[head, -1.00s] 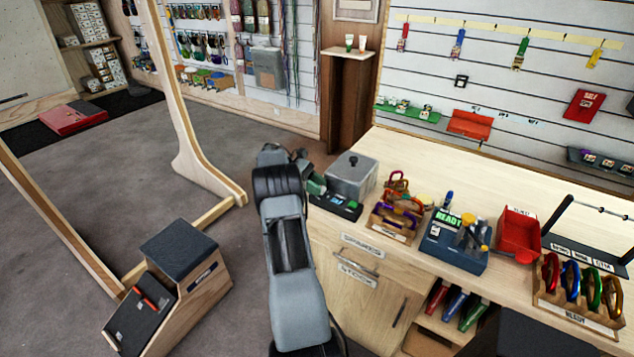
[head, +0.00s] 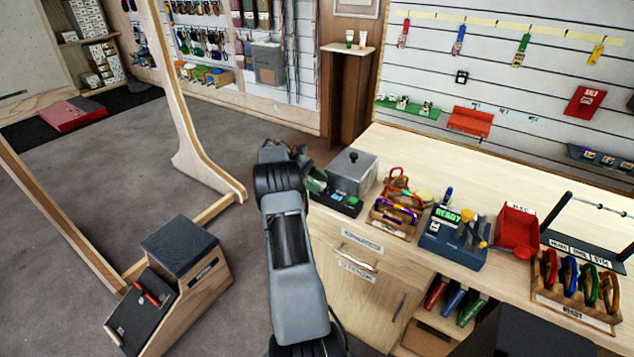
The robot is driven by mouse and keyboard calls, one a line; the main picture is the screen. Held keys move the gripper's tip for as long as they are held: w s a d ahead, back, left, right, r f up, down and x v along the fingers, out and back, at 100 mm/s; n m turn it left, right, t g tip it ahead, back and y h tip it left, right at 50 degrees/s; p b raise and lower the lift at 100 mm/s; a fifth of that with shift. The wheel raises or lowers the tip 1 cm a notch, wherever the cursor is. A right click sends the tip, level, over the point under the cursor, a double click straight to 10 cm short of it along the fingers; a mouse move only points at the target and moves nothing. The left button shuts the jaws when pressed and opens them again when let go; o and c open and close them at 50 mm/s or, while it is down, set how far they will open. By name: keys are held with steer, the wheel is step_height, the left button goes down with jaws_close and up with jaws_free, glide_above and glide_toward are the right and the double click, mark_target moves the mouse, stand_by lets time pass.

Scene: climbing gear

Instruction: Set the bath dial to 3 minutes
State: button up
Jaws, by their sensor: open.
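The bath is a grey metal box with a lid and dark knob (head: 351,172), at the left end of the wooden counter. A dark control base with a small green display (head: 338,202) sits at its front. The dial itself is too small or hidden to make out, and its setting cannot be read. My gripper (head: 306,164) is open, just left of the bath, beside the counter's left end. My own wrist partly hides it, and I cannot tell whether it touches the bath. A green part (head: 316,182) shows between the gripper and the base.
To the right of the bath stand a wooden rack of carabiners (head: 397,207), a blue device reading READY (head: 455,243), a red bin (head: 516,228) and another carabiner rack (head: 575,307). The counter behind them is clear. A wooden frame (head: 180,110) and step box (head: 185,270) stand left of my arm.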

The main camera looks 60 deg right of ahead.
steer(key=shift+d+b, duration=0.1)
steer(key=shift+b, duration=0.2)
